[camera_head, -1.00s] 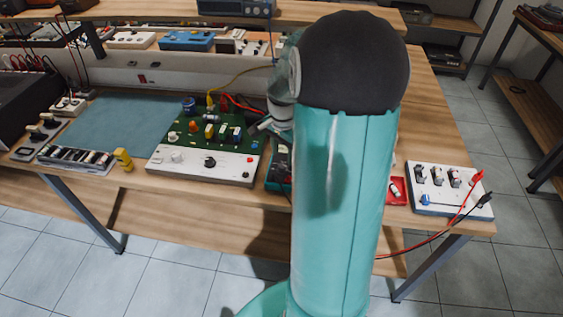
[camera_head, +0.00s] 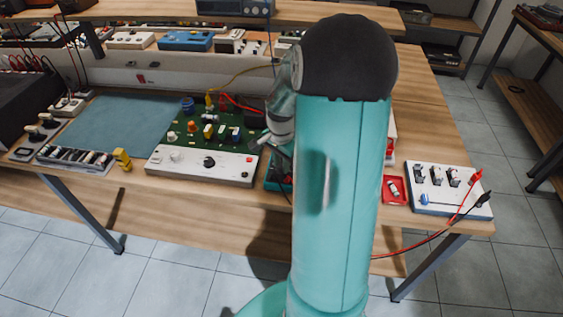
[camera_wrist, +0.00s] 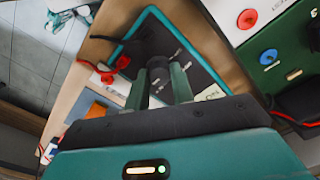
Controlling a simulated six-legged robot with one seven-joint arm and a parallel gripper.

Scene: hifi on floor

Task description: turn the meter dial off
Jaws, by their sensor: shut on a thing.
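The meter (camera_head: 277,172) is a dark multimeter with a teal rim, lying on the bench and mostly hidden behind my arm. In the wrist view the meter (camera_wrist: 205,62) fills the middle, with small white markings on its dark face. My gripper (camera_wrist: 162,76) has its two green-grey fingers down at the meter's face, shut on the dial. The dial itself is mostly hidden by the fingers, so its pointer position cannot be read. In the head view the fingertips are hidden by my arm.
A green circuit board with a white control panel (camera_head: 200,166) stands just left of the meter. A red tray (camera_head: 394,190) and a white switch board (camera_head: 450,190) with red and black leads lie to the right. A blue-green mat (camera_head: 120,125) is clear.

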